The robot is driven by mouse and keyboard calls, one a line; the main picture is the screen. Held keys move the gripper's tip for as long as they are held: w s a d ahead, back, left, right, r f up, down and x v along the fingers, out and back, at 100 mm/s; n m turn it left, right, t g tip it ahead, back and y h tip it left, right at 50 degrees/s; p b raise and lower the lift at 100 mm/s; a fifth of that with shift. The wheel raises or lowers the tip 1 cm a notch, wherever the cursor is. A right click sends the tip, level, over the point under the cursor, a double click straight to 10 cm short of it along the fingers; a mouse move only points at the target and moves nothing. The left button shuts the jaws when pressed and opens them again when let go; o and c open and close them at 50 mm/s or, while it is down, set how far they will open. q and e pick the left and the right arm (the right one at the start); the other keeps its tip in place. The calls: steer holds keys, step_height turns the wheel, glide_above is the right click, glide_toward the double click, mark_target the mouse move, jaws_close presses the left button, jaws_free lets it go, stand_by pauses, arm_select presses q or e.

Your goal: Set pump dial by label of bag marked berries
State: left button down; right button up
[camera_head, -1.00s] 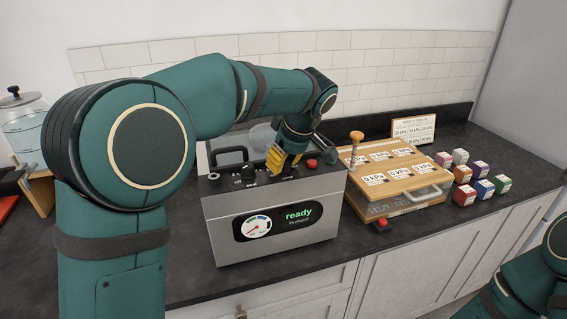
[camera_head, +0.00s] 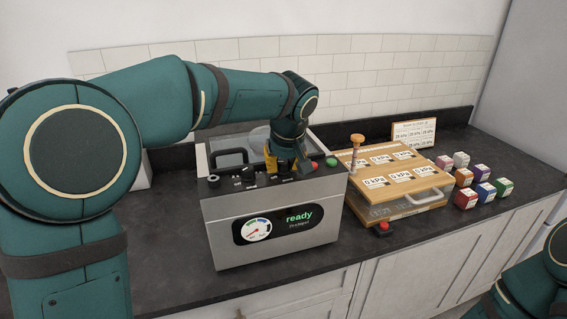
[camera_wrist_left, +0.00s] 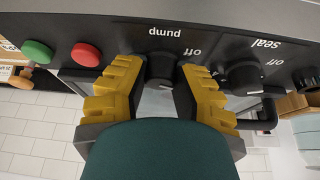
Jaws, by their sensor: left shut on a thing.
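My left gripper (camera_head: 279,163) is at the black control strip on top of the steel machine (camera_head: 274,247). In the left wrist view its yellow fingers (camera_wrist_left: 159,82) are closed on either side of the black pump dial (camera_wrist_left: 161,66), under the label "pump". An "off" mark shows beside the dial. The machine's display (camera_head: 276,223) reads "ready" above small unreadable text, with a round gauge at its left. No bag marked berries can be made out. My right gripper is out of view; only part of that arm shows at lower right.
A seal dial (camera_wrist_left: 243,76) sits beside the pump dial. Red (camera_head: 309,166) and green (camera_head: 331,162) buttons lie to the right. A wooden-topped box (camera_head: 393,177) bears kPa labels. A printed card (camera_head: 414,132) and several coloured cubes (camera_head: 465,198) stand farther right.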

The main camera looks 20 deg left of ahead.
arm_select(q)
steer(key=shift+f, duration=0.2)
steer(key=c, duration=0.7)
jaws_free()
steer(key=shift+r, duration=0.1)
steer(key=v, duration=1.2)
